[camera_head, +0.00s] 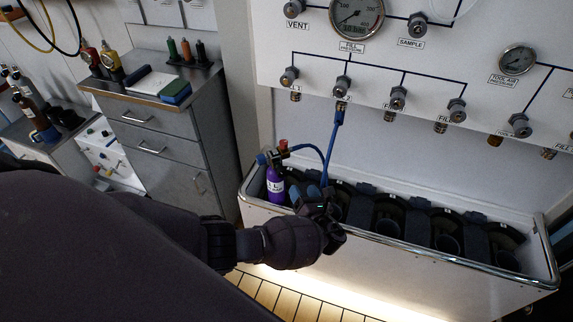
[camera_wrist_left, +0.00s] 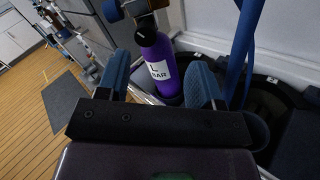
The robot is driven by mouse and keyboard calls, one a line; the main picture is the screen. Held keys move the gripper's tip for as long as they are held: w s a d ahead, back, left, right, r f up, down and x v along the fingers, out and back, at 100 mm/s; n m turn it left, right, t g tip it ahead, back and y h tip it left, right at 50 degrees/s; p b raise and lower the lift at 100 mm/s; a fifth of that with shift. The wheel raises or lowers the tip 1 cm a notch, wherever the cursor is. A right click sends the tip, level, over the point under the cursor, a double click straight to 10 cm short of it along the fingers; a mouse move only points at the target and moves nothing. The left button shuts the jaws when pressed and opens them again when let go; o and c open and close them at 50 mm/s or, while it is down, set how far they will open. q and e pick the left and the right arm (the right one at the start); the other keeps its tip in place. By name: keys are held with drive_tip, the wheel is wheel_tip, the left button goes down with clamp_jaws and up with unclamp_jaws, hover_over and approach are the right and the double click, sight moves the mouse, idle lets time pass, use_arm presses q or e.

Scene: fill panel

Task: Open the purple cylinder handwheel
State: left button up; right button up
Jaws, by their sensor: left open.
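The purple cylinder (camera_head: 275,189) stands upright in the left end of the white trough, with a white label on its side. Its valve has a blue handwheel (camera_head: 262,159) on the left and a red part on top. In the left wrist view the cylinder (camera_wrist_left: 156,50) shows beyond the fingers, and the blue handwheel (camera_wrist_left: 112,10) is at the top edge, partly cut off. My left gripper (camera_head: 316,192) is just right of the cylinder, lower than the handwheel. Its blue fingers (camera_wrist_left: 160,80) are apart with nothing clasped. My right gripper is not in view.
A blue hose (camera_head: 335,140) runs from the panel (camera_head: 410,70) down to the cylinder valve. The trough (camera_head: 400,250) has a metal rim and several dark, empty holders to the right. A grey drawer cabinet (camera_head: 160,140) stands at the left.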

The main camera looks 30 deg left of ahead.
sight(283, 174)
use_arm(q)
drive_tip(key=shift+m+g+y, duration=0.3)
drive_tip(key=shift+m+g, duration=0.3)
drive_tip(key=shift+m, duration=0.3)
drive_tip(key=x, duration=0.3)
drive_tip(key=s+b+x, duration=0.1)
drive_tip(key=x, duration=0.2)
drive_tip(key=a+f+x, duration=0.1)
drive_tip(key=x, duration=0.2)
drive_tip(key=shift+s+a+f+b, duration=0.1)
drive_tip(key=shift+a+b, duration=0.15)
drive_tip(key=shift+b, duration=0.1)
drive_tip(key=shift+w+a, duration=0.3)
drive_tip(key=shift+a, duration=0.25)
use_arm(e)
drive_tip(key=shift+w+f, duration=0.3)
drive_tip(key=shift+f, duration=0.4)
use_arm(q)
drive_tip(key=c, duration=0.9)
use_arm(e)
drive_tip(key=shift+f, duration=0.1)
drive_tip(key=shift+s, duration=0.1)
